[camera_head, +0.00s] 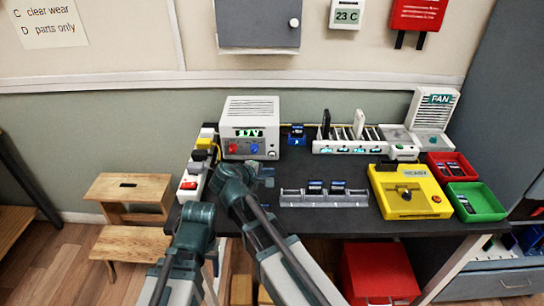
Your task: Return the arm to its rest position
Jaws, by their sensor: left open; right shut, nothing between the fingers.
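Both of my arms reach up from the bottom of the head view to the table's left front edge. My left gripper (195,218) is the further left one, at the front left corner of the table; its fingers do not show clearly. My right gripper (264,177) is over the dark table top, in front of the white instrument box and left of the grey slotted holder. It looks empty and apart from both. Part of it is hidden behind its teal arm joint.
The dark table (385,226) carries a white instrument box (250,110), a grey slotted holder (290,200), a white rack (345,147), a yellow fixture (418,207), a red tray (436,162), a green tray (490,214) and a fan unit (436,110). A wooden step stool (125,190) stands left.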

